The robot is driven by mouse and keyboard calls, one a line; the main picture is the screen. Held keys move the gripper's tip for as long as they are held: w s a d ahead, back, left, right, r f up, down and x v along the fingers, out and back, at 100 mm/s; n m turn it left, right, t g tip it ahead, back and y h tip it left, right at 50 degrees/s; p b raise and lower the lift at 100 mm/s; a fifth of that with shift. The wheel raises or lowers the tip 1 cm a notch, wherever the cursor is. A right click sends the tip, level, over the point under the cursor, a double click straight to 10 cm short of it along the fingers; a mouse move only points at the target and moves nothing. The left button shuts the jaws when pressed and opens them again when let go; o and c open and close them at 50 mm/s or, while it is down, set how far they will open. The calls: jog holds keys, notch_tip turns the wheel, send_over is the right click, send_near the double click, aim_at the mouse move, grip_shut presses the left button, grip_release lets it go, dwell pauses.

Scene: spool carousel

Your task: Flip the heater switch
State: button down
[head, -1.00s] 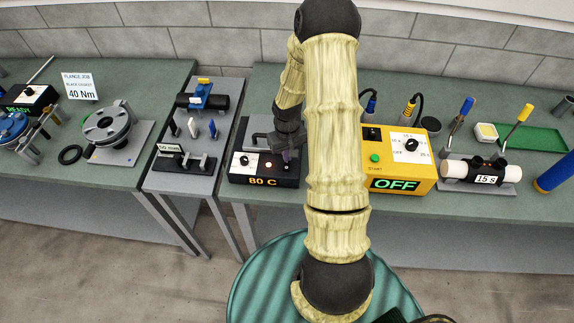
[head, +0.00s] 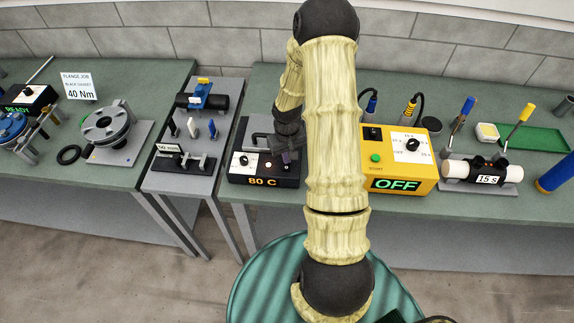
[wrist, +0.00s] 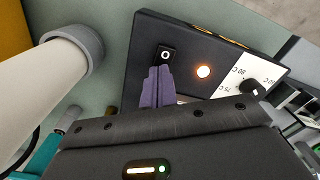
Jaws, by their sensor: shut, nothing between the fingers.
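The heater box (head: 262,181) is a dark box on the bench with an orange "80 C" readout. It also shows in the wrist view (wrist: 143,45). Its small black rocker switch (wrist: 167,53) carries a white ring mark. An orange-white lamp (wrist: 203,72) glows beside the switch. A white dial plate with a black knob (wrist: 252,88) lies further right. My gripper (wrist: 158,70) has its purple fingers shut and empty, with the tips at the near end of the switch. Contact is unclear. In the head view my gripper (head: 290,160) hides the switch.
A yellow timer box (head: 420,182) reading "OFF" stands right of my arm. In the wrist view a pale cylinder with a grey end (wrist: 45,75) is close on the left.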

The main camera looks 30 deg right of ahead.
jog(key=shift+r+p, duration=2.8)
jog(key=shift+r, duration=0.65)
jog(key=s+a+r+t+b, duration=0.2)
jog(key=s+a+r+b, duration=0.7)
jog(key=s+a, duration=0.3)
jog(key=shift+s+a+r+n+t, duration=0.3)
jog(key=shift+a+r+n, duration=0.15)
jog(key=shift+a, duration=0.35)
jog(key=shift+w, duration=0.1)
jog(key=shift+d, duration=0.15)
